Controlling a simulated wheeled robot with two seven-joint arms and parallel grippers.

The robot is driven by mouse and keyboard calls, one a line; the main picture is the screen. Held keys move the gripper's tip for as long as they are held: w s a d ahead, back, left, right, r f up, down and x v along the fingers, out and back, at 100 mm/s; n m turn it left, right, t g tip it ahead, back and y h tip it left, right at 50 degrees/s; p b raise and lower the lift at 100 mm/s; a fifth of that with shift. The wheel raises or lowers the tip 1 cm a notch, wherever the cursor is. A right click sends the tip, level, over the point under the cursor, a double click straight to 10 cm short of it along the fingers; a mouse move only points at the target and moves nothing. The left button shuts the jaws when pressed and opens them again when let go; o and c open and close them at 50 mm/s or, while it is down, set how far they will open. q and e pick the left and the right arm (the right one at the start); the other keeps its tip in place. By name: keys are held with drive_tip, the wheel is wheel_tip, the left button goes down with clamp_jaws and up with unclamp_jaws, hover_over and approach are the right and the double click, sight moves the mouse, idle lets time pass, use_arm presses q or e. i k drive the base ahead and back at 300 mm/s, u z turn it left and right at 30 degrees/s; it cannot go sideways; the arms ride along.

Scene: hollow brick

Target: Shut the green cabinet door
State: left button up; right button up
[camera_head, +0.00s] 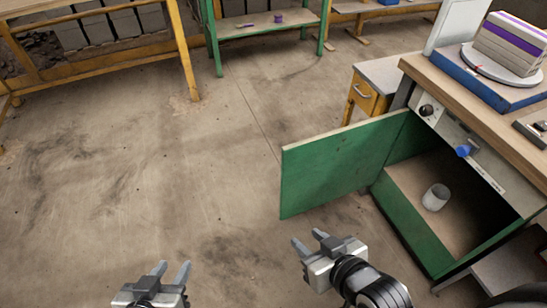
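The green cabinet door (335,165) stands wide open, swung out to the left from its hinge edge on the left side of the green cabinet (412,231). The cabinet is open at the front, and a white cup (435,197) stands inside on its floor. My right gripper (307,240) is just in front of the door's lower free corner in the picture, with its two fingers apart and nothing between them. I cannot tell whether it touches the door. My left gripper (171,270) is at the bottom edge, left of the door, fingers apart and empty.
A wooden worktop (455,92) above the cabinet carries a blue board (480,82) with a stack of bricks. A blue knob (463,151) sticks out below it. A yellow drawer unit (362,93) stands behind the door. The concrete floor (150,180) to the left is clear.

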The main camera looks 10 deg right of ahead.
sight(317, 170)
drive_tip(key=u, duration=0.45)
drive_tip(key=i, duration=2.6)
drive_tip(key=z, duration=2.75)
drive_tip(key=k, duration=0.9)
drive_tip(key=z, duration=1)
drive_tip(key=i, duration=1)
drive_tip(key=u, duration=0.05)
